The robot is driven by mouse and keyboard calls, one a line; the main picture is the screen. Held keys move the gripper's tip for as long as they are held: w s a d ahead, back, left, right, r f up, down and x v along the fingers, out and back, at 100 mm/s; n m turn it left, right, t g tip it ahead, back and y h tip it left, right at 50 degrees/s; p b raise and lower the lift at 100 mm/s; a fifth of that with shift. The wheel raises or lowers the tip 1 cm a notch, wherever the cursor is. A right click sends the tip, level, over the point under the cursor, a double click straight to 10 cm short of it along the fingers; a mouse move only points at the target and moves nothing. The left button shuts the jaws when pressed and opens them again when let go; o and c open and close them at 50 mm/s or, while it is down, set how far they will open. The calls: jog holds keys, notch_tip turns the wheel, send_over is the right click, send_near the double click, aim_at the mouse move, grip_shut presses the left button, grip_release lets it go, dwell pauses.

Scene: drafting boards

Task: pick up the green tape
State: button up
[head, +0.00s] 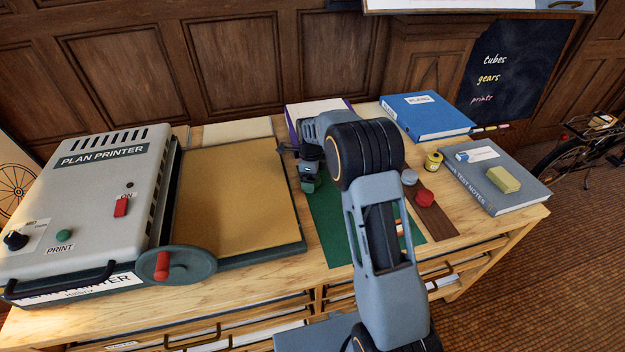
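A small dark green round thing, which looks like the green tape (312,185), shows at the far left part of the green mat (325,222). My gripper (308,170) points down right at it, and my wrist covers its upper side. I cannot tell whether the fingers are open or shut, or whether they touch the tape. The tape's lower edge is close to the mat, but whether it rests there is unclear.
A red roll (424,197), a blue-grey roll (409,177) and a yellow roll-like thing (433,161) stand right of my arm. The plan printer (100,200) fills the left. A grey book (490,185) with a yellow block (503,179) and a blue binder (427,118) lie right.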

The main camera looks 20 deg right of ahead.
jog(key=shift+c, duration=0.4)
jog(key=c, duration=0.9)
jog(key=shift+r, duration=0.15)
